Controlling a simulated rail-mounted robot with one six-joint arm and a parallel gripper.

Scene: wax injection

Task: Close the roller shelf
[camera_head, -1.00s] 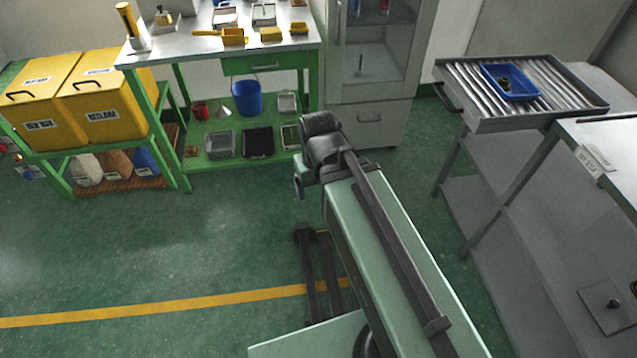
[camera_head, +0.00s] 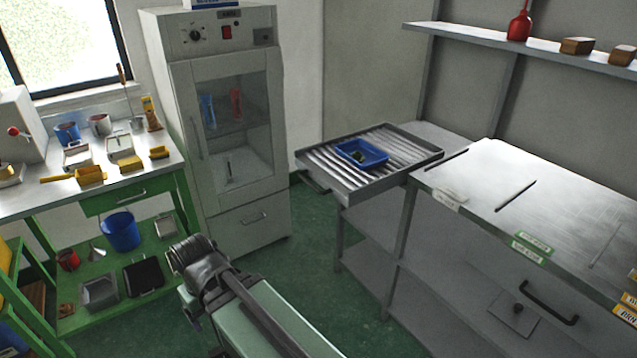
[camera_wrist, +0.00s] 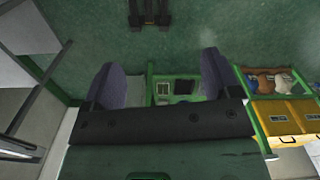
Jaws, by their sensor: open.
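The roller shelf (camera_head: 425,163) is a grey metal-framed tray with a row of metal rollers. In the head view it juts out to the left of the steel workbench, with a dark handle (camera_head: 314,183) at its left end. A blue bin (camera_head: 376,158) with dark contents rests on the rollers. My gripper (camera_wrist: 157,68) is open and empty in the wrist view, its two fingers wide apart. It points away from the roller shelf, with the green floor and green shelving beyond it. In the head view my arm is low, left of the roller shelf and apart from it.
The steel workbench (camera_head: 480,175) stands right of the roller shelf, below a wall shelf (camera_head: 480,42). A grey oven cabinet (camera_head: 245,205) stands at back left. A green table (camera_head: 20,205) with tools is at far left. Green floor (camera_head: 310,235) lies clear between cabinet and bench.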

